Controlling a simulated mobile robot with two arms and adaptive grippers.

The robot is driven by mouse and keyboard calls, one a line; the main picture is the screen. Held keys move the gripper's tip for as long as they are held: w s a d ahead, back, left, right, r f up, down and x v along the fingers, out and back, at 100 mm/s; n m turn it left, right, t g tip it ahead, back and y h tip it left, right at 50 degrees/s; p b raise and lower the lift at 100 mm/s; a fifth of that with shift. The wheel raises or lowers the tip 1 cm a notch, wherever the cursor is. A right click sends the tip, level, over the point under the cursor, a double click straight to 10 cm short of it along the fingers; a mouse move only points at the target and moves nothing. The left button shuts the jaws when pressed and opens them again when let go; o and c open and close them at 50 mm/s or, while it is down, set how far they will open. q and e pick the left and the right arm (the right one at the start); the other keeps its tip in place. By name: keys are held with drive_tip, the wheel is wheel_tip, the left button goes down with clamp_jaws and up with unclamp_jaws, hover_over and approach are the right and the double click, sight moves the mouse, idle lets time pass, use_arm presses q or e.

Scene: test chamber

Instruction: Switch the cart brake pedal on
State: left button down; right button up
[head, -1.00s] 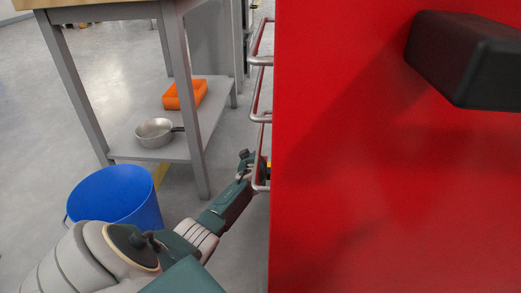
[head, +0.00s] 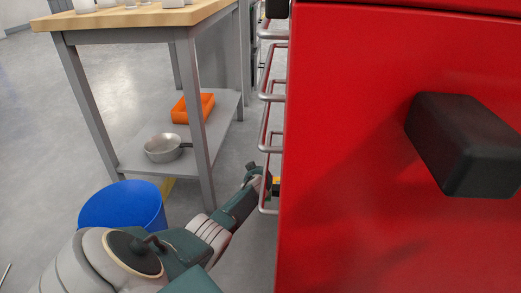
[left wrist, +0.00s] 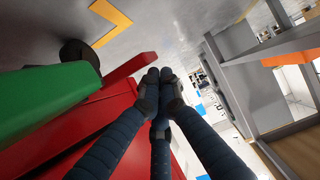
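The red cart (head: 385,220) fills the right of the head view. In the left wrist view, a slim red bar (left wrist: 127,72), which looks like a pedal, sticks out beside the cart's red body (left wrist: 95,130), with a larger green lever-like piece (left wrist: 50,95) left of it. I cannot tell which is the brake pedal or its state. My left gripper (left wrist: 158,76) has its fingertips close together, with nothing visible between them. The tips are just right of the red bar's end; contact is unclear. In the head view, my left arm reaches low beside the cart, its fingers hidden. My right gripper is out of view.
Metal side rails (head: 268,145) and a black handle (head: 465,145) stick out from the cart. A workbench (head: 190,18) with a pan (head: 163,148) and orange bin (head: 192,107) on its shelf stands left. A blue bucket (head: 122,206) is near my left arm. A dark wheel (left wrist: 76,51) shows near the bar.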

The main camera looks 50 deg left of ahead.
use_arm(q)
drive_tip(key=v, duration=1.1)
drive_tip(key=shift+s+d, duration=0.2)
drive_tip(key=shift+d, duration=0.1)
